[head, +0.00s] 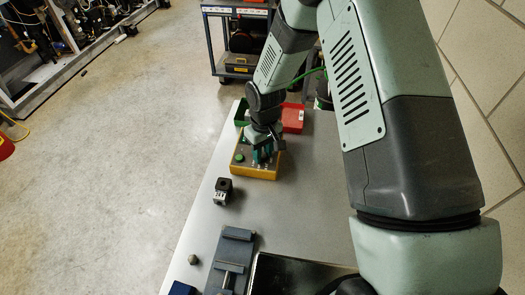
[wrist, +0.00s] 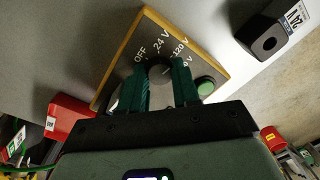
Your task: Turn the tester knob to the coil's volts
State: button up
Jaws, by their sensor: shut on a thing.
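The tester is a yellow-edged box with a grey face (head: 240,172) on the bench in the head view; its face (wrist: 205,60) fills the middle of the wrist view. OFF, 24 V, 120 V and a partly hidden volt mark stand around its dark round knob (wrist: 160,70). My gripper (wrist: 160,84), also in the head view (head: 263,157), is shut on the knob, one teal finger on each side. I cannot tell which mark the knob points to. The coil, a dark block (head: 223,186), stands apart from the tester; its white label (wrist: 293,16) seems to read 24 V.
A green button (wrist: 205,87) is on the tester beside the right finger. A red bin (head: 293,118) and a green bin (head: 242,112) stand behind the tester. A grey-blue fixture (head: 232,250) lies nearer on the bench. The bench is clear around the coil.

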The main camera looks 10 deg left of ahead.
jog(key=o, duration=1.1)
jog(key=shift+c, duration=0.2)
jog(key=m, duration=0.9)
jog(key=shift+r+m, duration=0.3)
jog(key=shift+m, duration=0.3)
notch_tip(320, 180, up, 10)
notch_tip(320, 180, up, 14)
jog(key=f+t, duration=0.1)
jog(key=t, duration=0.1)
send_over(264, 155)
jog(key=s+d, duration=0.2)
jog(key=d, duration=0.5)
jog(key=s+d+r+n+t, duration=0.1)
jog(key=s+d+r, duration=0.3)
jog(key=r, duration=0.4)
jog(key=shift+s+d, duration=0.2)
jog(key=shift+d, duration=0.2)
